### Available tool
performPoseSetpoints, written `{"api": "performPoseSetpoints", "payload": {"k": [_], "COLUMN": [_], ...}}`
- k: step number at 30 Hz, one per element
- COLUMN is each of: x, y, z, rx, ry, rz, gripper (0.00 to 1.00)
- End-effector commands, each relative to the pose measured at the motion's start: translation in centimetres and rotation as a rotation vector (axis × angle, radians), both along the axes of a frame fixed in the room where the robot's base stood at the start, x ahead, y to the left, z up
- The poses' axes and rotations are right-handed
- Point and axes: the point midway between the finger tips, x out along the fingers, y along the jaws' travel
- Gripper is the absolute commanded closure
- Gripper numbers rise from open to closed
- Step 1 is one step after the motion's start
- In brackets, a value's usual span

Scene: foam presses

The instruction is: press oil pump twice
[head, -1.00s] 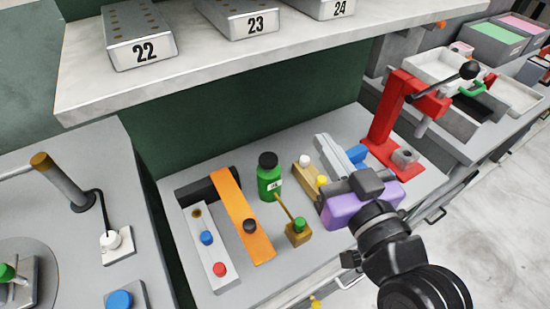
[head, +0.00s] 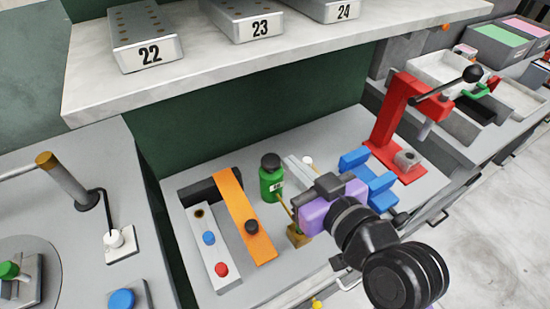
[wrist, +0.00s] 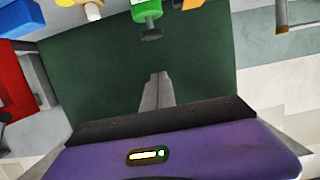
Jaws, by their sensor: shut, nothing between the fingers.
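A green bottle (head: 271,184) with a dark cap and a white label stands upright on the grey bench; I take it for the oil pump. It also shows in the wrist view (wrist: 147,10), cap toward the fingers. My gripper (head: 290,160), with a purple hand, is shut and empty, its grey fingers just right of the bottle in the head view. In the wrist view the fingertips (wrist: 157,76) are together, with a gap between them and the cap. I cannot tell their height or see contact. A small brass block (head: 297,239) is partly hidden by the hand.
An orange strip (head: 239,205) and a grey panel (head: 211,255) with coloured buttons lie left of the bottle. A red lever press (head: 386,125) and blue blocks (head: 370,180) stand right. A shelf (head: 205,70) with numbered metal blocks overhangs the back.

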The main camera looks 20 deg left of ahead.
Motion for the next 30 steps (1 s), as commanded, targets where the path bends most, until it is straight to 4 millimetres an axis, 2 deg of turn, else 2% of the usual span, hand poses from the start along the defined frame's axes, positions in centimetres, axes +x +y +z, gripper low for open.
{"api": "performPoseSetpoints", "payload": {"k": [12, 15, 19, 30], "x": [4.8, 4.6, 4.6, 4.6], "y": [6.3, 5.9, 5.9, 5.9], "z": [-1.8, -3.8, -5.0, -5.8], "rx": [-0.001, -0.001, 0.000, 0.001], "ry": [0.000, 0.005, 0.002, -0.001], "rz": [0.002, -0.001, 0.000, -0.001], "gripper": [1.00, 1.00, 1.00, 1.00]}}
